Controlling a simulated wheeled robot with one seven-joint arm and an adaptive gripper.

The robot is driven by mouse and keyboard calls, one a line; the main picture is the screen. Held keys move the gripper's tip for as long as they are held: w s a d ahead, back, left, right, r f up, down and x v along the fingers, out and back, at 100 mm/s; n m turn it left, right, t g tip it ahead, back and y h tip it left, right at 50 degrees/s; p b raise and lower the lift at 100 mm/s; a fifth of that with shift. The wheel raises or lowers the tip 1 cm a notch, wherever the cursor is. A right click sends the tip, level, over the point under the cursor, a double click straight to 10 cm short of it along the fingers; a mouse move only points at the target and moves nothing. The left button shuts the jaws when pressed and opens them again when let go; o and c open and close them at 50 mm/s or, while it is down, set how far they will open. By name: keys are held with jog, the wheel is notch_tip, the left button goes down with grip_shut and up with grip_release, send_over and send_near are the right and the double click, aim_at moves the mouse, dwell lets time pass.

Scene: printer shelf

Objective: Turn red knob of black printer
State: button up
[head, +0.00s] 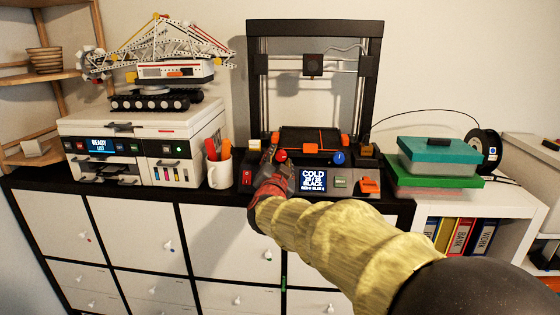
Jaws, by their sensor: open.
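The black printer (256,108) is a tall open frame standing on a dark cabinet top. Its front panel has a lit screen (313,180) reading "COLD" and "BLACK". The red knob (281,156) shows on the panel's upper left, just above my gripper. A blue knob (339,158) sits further right on the same panel. My gripper (271,152) is at the panel's left side, with its fingers right around or beside the red knob. It is open. Whether the fingers touch the knob cannot be told, as the gripper hides part of that area.
A white mug (219,173) with orange and red tools stands left of the printer. A white inkjet printer (150,150) bearing a crane model (165,72) stands further left. Green-lidded boxes (440,155) and a black spool (483,150) stand at right. Drawers fill the front below.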

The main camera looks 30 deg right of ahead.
jog(key=v, duration=0.8)
jog(key=shift+w+a+f, duration=0.1)
dwell(0.4)
